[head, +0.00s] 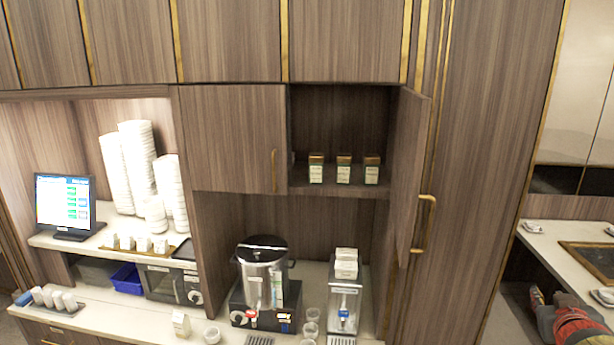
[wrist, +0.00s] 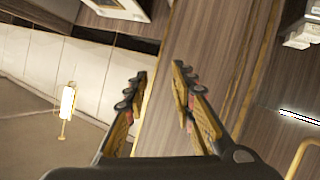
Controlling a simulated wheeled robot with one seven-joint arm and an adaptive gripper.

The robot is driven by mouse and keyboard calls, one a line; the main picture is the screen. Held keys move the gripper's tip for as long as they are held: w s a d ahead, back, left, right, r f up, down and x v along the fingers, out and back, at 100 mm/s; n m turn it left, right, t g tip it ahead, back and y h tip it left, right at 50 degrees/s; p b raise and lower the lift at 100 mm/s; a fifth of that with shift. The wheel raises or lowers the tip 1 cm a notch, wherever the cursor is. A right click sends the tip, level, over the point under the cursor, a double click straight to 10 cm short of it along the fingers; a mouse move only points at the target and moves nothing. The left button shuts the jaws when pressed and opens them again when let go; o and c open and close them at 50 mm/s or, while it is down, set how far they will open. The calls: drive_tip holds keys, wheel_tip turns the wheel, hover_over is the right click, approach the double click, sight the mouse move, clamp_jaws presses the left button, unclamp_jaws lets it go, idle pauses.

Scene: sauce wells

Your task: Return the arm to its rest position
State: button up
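My gripper (wrist: 158,85) shows in the wrist view with its two yellow and black fingers spread apart and nothing between them. It points at a brown wood panel (wrist: 180,50), and no object is near the fingertips. A red and grey piece at the lower right edge of that view may be part of my arm, but I cannot tell.
An open cupboard door (head: 408,170) with a brass handle juts out beside a shelf with several small jars (head: 343,170). Below, a steel urn (head: 263,275) and a dispenser (head: 344,300) stand on the counter. A monitor (head: 65,203) and stacked white cups (head: 140,165) are left.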

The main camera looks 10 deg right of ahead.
drive_tip(key=s+a+f+m+g+y+b, duration=0.1)
drive_tip(key=s+a+f+g+b, duration=0.2)
drive_tip(key=a+f, duration=0.4)
drive_tip(key=s+a+f+g+y+b, duration=0.15)
drive_tip(key=a+f+b, duration=0.3)
drive_tip(key=f, duration=0.45)
drive_tip(key=a+f+n+y+b, duration=0.2)
drive_tip(key=a+f+b, duration=0.5)
drive_tip(key=a, duration=0.4)
drive_tip(key=s+a+f+n+y+b, duration=0.1)
drive_tip(key=a+f+n+y+b, duration=0.1)
drive_tip(key=a+f+b, duration=0.6)
drive_tip(key=s+a+f+n+y+b, duration=0.1)
drive_tip(key=a+f+b, duration=0.6)
drive_tip(key=a, duration=0.7)
drive_tip(key=shift+s+f+n+t+y+b, duration=0.3)
drive_tip(key=shift+n+y+b, duration=0.3)
drive_tip(key=shift+y+b, duration=0.4)
